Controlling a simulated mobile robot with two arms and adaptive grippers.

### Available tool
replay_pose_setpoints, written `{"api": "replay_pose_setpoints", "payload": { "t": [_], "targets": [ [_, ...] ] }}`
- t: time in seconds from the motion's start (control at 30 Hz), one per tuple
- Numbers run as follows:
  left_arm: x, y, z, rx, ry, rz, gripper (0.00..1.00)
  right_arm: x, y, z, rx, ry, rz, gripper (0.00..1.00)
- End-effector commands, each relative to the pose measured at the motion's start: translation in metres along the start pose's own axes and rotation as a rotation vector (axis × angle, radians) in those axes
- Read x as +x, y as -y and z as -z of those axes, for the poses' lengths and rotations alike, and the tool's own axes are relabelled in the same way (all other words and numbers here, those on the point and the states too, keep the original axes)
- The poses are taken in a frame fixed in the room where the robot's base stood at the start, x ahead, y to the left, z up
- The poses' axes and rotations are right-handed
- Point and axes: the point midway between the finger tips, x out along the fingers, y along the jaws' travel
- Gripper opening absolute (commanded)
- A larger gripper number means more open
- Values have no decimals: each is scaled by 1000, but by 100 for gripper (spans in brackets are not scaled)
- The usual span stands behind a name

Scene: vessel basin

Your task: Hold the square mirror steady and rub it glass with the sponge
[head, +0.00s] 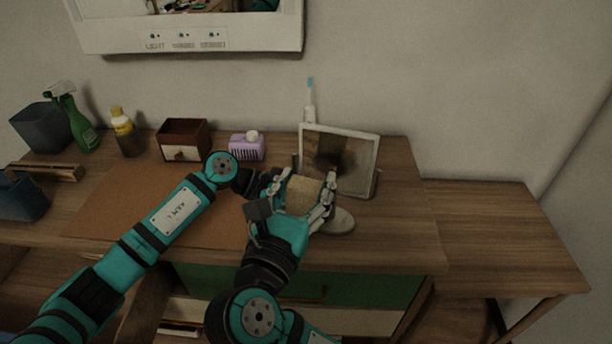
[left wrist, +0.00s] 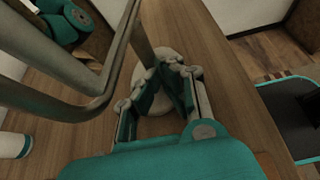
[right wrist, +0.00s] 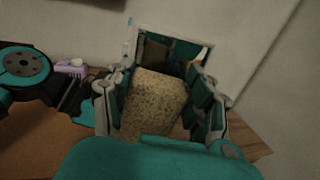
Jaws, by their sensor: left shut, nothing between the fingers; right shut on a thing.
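The square mirror (head: 375,158) stands tilted on its stand, whose round pale base (head: 341,222) rests on the tabletop. My right gripper (head: 308,196) is shut on the tan sponge (head: 302,190) and holds it in front of the mirror's lower part. In the right wrist view the speckled sponge (right wrist: 153,102) sits between the fingers, with the mirror (right wrist: 150,33) just behind. I cannot tell whether sponge and glass touch. My left gripper (left wrist: 163,78) is shut and empty, its fingers close by the stand's post (left wrist: 143,42). In the head view it is mostly hidden.
A purple container (head: 245,149), a brown box (head: 183,140), a yellow-capped bottle (head: 122,127) and a green spray bottle (head: 78,125) stand along the back. A toothbrush (head: 310,105) is behind the mirror. The tabletop right of the mirror (head: 405,205) is clear.

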Motion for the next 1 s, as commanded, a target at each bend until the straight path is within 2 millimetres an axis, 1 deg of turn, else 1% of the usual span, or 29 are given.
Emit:
{"api": "replay_pose_setpoints", "payload": {
  "t": [0.03,0.17,0.27,0.37,0.47,0.8,0.9,1.0],
  "targets": [
    [2,1,5,-5,-9,4,0,6,9,3,15,3,25,38],
    [2,1,5,-5,-9,4,0,5,9,10,161,1,17,38],
    [2,1,5,-5,-9,4,0,6,9,15,307,-2,16,38],
    [2,1,5,-5,-9,4,0,6,10,20,501,-7,17,38],
    [2,1,5,-5,-9,4,0,6,11,24,744,-12,19,38],
    [2,1,6,-5,-9,4,0,6,13,36,1645,-38,37,38],
    [2,1,6,-5,-9,4,0,5,14,40,1879,-43,42,38],
    [2,1,6,-5,-9,4,0,5,14,46,2066,-46,48,38]
  ]
}}
